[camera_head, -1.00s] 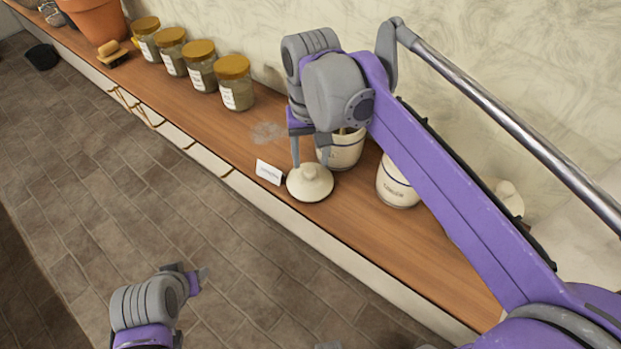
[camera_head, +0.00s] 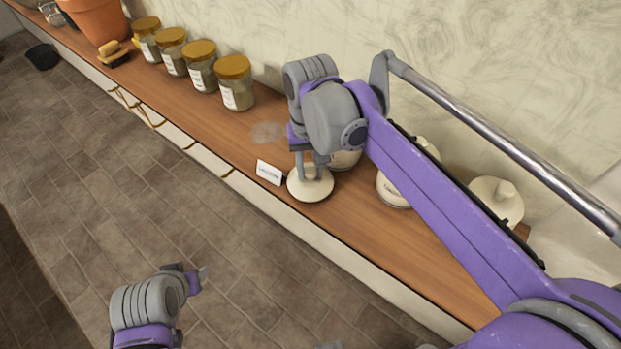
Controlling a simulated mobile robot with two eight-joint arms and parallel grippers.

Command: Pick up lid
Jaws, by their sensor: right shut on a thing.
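The cream lid (camera_head: 309,190) lies on the wooden counter near its front edge, beside a small white label card. My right gripper (camera_head: 311,172) points down at the lid from above, its two fingers shut on the lid's knob, which they mostly hide. The lid appears to rest on the counter. Behind the gripper stands a cream canister (camera_head: 345,160), largely hidden by my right arm. My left gripper (camera_head: 198,281) is low at the left over the floor, away from the counter; its finger opening is not clear.
The label card (camera_head: 269,172) stands just left of the lid. Another cream canister (camera_head: 391,192) and a further cream lid (camera_head: 497,201) show around my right arm. Several brown-lidded jars (camera_head: 234,82), a brush (camera_head: 114,53) and a terracotta pot (camera_head: 96,20) stand farther left.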

